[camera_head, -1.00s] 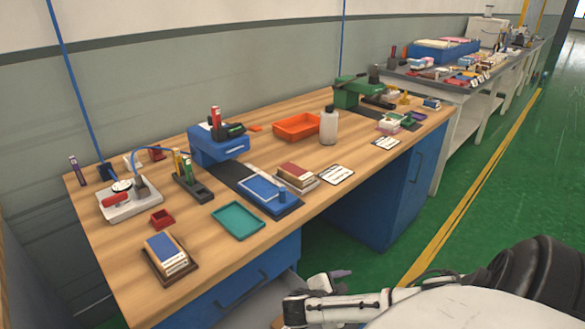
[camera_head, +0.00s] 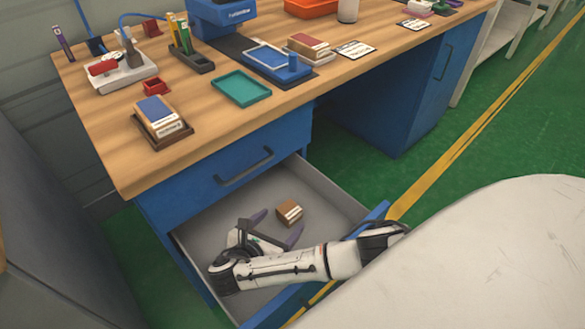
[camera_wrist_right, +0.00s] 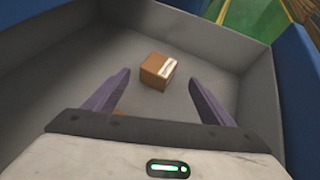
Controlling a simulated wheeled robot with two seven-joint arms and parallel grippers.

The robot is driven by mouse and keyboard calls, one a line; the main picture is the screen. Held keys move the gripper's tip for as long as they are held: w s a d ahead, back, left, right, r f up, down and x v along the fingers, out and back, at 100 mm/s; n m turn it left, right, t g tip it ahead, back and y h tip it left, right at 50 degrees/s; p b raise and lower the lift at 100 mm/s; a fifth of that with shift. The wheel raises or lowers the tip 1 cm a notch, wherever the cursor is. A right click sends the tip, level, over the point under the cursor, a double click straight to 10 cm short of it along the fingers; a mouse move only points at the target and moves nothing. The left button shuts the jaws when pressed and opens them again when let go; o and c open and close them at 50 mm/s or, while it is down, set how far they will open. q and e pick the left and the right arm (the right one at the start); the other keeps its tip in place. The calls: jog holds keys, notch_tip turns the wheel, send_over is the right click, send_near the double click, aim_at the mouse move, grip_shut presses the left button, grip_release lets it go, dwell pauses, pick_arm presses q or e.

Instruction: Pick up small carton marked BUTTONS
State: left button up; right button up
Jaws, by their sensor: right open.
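A small brown carton with a pale label (camera_head: 289,213) lies in the open grey drawer of the blue desk. The print on its label is too small to read. In the right wrist view the carton (camera_wrist_right: 158,71) sits on the drawer floor, ahead of and between my finger tips, with a gap around it. My right gripper (camera_head: 278,228) is open and empty, reaching into the drawer, its two purple-grey fingers spread towards the carton. It also shows in the right wrist view (camera_wrist_right: 160,90). My left gripper is out of view.
The drawer's walls (camera_head: 335,190) rise around the carton, and its blue front (camera_head: 375,213) is near my right arm. The desktop (camera_head: 215,130) overhangs behind, with a teal tray (camera_head: 241,90), stacked boxes and tools. The drawer floor around the carton is bare.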

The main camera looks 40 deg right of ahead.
aim_at(287, 214)
jog(key=b+x, duration=0.1)
jog(key=x, duration=0.4)
jog(key=shift+w+d+r+b, duration=0.1)
jog(key=shift+w+d+b, duration=0.15)
jog(key=shift+b, duration=0.15)
jog(key=shift+c, duration=0.2)
jog(key=c, duration=1.1)
